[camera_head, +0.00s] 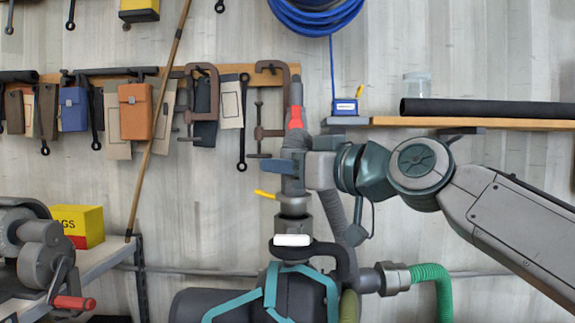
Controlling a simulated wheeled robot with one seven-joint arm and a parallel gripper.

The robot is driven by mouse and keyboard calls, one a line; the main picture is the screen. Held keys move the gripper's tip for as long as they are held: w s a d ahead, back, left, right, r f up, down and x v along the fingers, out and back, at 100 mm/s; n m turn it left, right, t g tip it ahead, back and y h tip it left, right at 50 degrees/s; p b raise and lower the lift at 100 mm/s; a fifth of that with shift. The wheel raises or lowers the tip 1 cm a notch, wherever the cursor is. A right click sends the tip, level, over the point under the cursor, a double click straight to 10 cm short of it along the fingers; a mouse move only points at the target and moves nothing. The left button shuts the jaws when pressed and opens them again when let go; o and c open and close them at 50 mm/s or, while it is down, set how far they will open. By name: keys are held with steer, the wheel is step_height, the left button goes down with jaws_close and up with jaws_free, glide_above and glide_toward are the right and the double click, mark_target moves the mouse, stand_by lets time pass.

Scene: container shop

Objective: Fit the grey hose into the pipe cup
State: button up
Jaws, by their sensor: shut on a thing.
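My gripper (292,166), with blue fingers, is at the middle of the view. It is shut on a grey upright tubular piece (293,186), which looks like the end of the grey hose. A ribbed grey length of the hose (336,212) hangs just right of it and runs down behind the machine. The pipe cup (294,230), a dark grey upright fitting, is directly below the gripper. The held piece lines up over the cup's top, close to or at its rim; I cannot tell whether it is inside. The fingers partly hide the hose end.
A dark machine with teal bars (235,305) and a white label (292,240) stands below. A green hose (432,274) joins it at right. A yellow lever (266,194) sticks out beside the cup. A shelf (480,122) holds a black tube (490,108).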

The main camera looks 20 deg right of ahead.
steer(key=shift+f+b, duration=1.25)
steer(key=shift+b, duration=0.5)
stand_by(0.8)
steer(key=o, duration=1.2)
steer(key=b+v, duration=0.1)
steer(key=v, duration=1.2)
steer(key=shift+s+d+b, duration=0.25)
steer(key=shift+s+b, duration=0.05)
steer(key=shift+b, duration=0.05)
